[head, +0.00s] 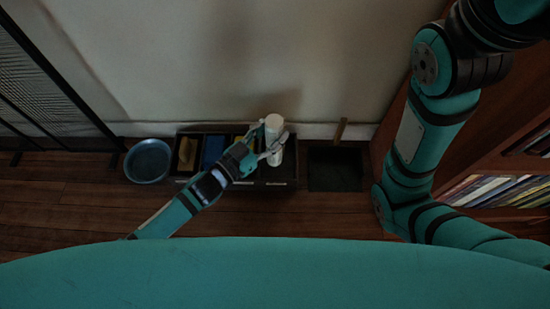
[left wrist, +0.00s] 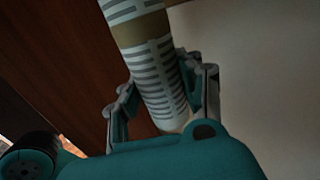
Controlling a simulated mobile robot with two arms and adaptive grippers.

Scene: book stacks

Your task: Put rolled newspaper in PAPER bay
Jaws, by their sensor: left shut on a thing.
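The rolled newspaper (head: 273,131) is a pale upright cylinder in the head view. In the left wrist view the rolled newspaper (left wrist: 158,75) shows grey printed lines and a tan band. My left gripper (head: 272,150) is shut on it, with one finger on either side in the left wrist view (left wrist: 160,95). The roll is above the right part of a dark divided box (head: 277,184). I cannot tell whether its lower end touches the box. Bay labels are too small to read. My right gripper is out of view; only my right arm shows.
The box's left bays hold a tan item (head: 187,154) and a blue item (head: 213,152). A blue bowl (head: 148,161) stands left of it. A dark square bin (head: 335,170) stands right. A bookshelf (head: 500,185) is at far right, a dark mesh screen (head: 45,85) at left.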

